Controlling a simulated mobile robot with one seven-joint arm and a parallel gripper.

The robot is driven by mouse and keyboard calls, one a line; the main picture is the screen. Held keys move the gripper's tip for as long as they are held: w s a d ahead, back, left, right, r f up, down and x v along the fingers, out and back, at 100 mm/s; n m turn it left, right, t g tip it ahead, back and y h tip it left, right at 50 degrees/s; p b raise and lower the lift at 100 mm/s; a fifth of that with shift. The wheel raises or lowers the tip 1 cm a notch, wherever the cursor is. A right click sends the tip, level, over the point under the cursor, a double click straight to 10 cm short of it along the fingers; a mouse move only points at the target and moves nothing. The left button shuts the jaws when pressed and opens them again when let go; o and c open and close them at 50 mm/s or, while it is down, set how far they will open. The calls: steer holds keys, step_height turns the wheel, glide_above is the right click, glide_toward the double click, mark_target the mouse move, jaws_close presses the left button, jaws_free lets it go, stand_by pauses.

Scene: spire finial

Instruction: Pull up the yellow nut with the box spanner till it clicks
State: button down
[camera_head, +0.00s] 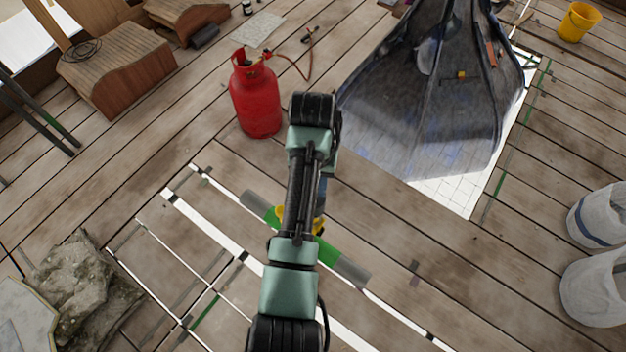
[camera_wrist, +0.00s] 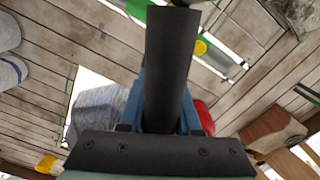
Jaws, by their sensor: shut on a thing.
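A dark tube (camera_wrist: 170,70), which looks like the box spanner, stands between the blue fingers of my gripper (camera_wrist: 164,118) in the wrist view. My gripper is shut on it. In the head view my gripper (camera_head: 322,192) shows as a sliver of blue behind my arm. Yellow parts (camera_head: 318,226) sit by a grey and green bar (camera_head: 346,268) under my arm. A yellow piece (camera_wrist: 200,47) also shows beside the tube's far end. I cannot tell whether this yellow is the nut. The tube's far end and its contact are not clear.
A red gas bottle (camera_head: 256,95) stands left of my arm. White sacks (camera_head: 596,285) stand at the right, a yellow bucket (camera_head: 577,21) behind. Rubble (camera_head: 80,285) lies lower left.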

steer(key=shift+f+b, duration=3.65)
steer(key=shift+f, duration=0.1)
steer(key=shift+m+b, duration=1.2)
steer(key=shift+m, duration=0.5)
steer(key=shift+r+m+p, duration=0.2)
steer(key=shift+m+p, duration=0.1)
steer(key=shift+m, duration=0.1)
steer(key=m, duration=0.2)
steer(key=shift+m+p, duration=0.3)
steer(key=shift+p, duration=0.1)
steer(key=shift+f, duration=0.1)
step_height(320, 180, up, 8)
steer(key=p, duration=0.7)
steer(key=shift+f, duration=0.2)
